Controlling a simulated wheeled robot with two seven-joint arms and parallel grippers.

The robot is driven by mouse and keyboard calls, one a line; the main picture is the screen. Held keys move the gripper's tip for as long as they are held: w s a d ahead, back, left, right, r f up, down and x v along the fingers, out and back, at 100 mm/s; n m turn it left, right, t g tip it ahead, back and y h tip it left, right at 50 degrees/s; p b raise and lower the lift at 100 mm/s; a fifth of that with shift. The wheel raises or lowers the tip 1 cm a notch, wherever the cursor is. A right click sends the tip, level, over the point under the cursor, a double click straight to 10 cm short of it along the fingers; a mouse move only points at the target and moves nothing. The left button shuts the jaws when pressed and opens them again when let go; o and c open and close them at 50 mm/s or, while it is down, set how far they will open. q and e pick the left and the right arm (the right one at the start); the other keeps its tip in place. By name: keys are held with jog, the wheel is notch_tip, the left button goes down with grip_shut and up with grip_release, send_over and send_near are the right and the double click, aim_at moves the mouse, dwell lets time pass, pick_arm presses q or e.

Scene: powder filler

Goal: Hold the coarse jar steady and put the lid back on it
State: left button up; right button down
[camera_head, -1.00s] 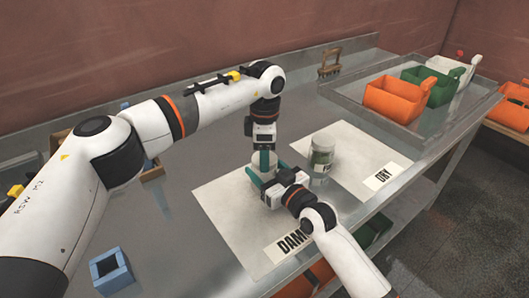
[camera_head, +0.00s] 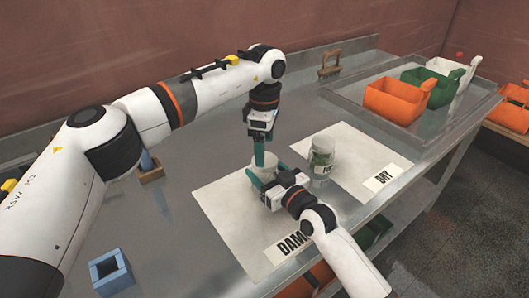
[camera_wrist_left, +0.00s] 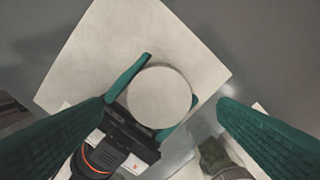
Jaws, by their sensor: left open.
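The coarse jar (camera_head: 262,162) stands upright on the mat marked DAMP, its label not readable. A pale round disc, apparently its lid (camera_wrist_left: 159,96), lies level over the jar top in the left wrist view. My right gripper (camera_head: 264,178) has its teal fingers on opposite sides of the jar, shut on it below the disc. My left gripper (camera_head: 259,152) points down from above the jar, open and empty. Its two fingers stand wide apart in the left wrist view (camera_wrist_left: 165,115), with the disc beyond them.
A tray (camera_head: 350,92) with orange, green and white scoops is at the back right. A blue square holder (camera_head: 110,272) sits front left. A brush (camera_head: 329,64) stands behind.

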pick_arm(q)
notch_tip(320, 180, up, 9)
jog(key=shift+f, duration=0.2)
pick_arm(e)
jog(key=shift+c, duration=1.2)
grip_release()
jog(key=b+v, duration=0.1)
jog(key=v, duration=1)
jog(key=shift+f, duration=0.1)
pick_arm(q)
jog(key=shift+f, duration=0.55)
pick_arm(e)
jog(key=shift+s+d, duration=0.25)
jog(key=shift+s, duration=0.2)
